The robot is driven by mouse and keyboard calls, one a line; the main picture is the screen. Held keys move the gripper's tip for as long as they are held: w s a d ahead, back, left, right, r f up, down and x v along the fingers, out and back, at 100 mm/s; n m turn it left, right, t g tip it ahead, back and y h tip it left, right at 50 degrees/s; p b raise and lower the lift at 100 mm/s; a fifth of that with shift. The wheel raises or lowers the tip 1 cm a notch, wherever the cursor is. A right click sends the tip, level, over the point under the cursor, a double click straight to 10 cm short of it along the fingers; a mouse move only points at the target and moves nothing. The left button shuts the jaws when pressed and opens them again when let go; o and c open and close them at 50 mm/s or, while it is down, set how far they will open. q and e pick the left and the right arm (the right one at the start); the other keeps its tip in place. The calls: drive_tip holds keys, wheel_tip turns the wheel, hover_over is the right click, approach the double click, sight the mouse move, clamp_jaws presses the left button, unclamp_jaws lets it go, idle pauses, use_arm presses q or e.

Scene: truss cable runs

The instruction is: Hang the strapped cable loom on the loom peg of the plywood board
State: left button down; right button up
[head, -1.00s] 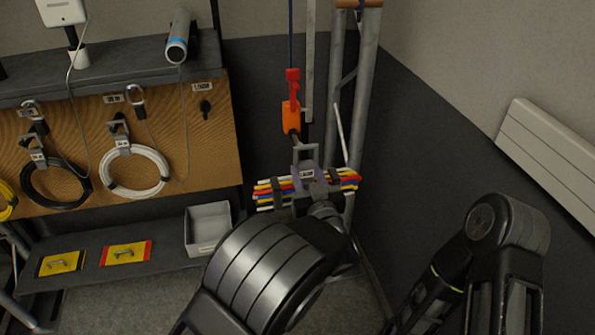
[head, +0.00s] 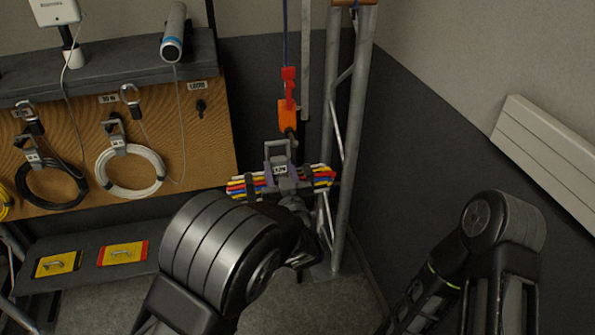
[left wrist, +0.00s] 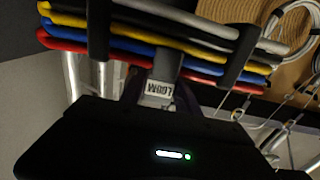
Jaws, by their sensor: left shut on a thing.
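The strapped cable loom (head: 245,186) is a flat bundle of red, yellow, blue, white and black cables with dark straps and a grey hanger loop (head: 278,147). My left gripper (head: 286,184) is shut on its labelled middle block and holds it level in the air. The loom also spans the top of the left wrist view (left wrist: 215,50). The loom peg (head: 201,108) is a small dark peg under a label on the plywood board (head: 215,140), up and left of the loom. My right arm shows at the right; its gripper is out of view.
An orange and red hook (head: 287,114) hangs on a blue rope close by the loom's hanger loop; I cannot tell if they touch. A metal truss (head: 352,150) stands just right. Black and white cable coils (head: 133,190) hang on the board. A shelf is below.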

sight(238, 178)
use_arm(q)
drive_tip(key=shift+m+h, duration=0.4)
drive_tip(key=shift+h, duration=0.2)
drive_tip(key=a, duration=0.6)
drive_tip(key=a+f, duration=0.1)
drive_tip(key=a, duration=0.3)
drive_tip(key=shift+s+a+f, duration=0.1)
drive_tip(key=shift+s, duration=0.3)
drive_tip(key=s+a+f+m+h, duration=0.1)
drive_tip(key=s+a+f+h, duration=0.1)
drive_tip(key=s+a, duration=0.3)
drive_tip(key=shift+a+f+m+h, duration=0.4)
drive_tip(key=shift+a, duration=0.15)
drive_tip(key=shift+w+d, duration=0.1)
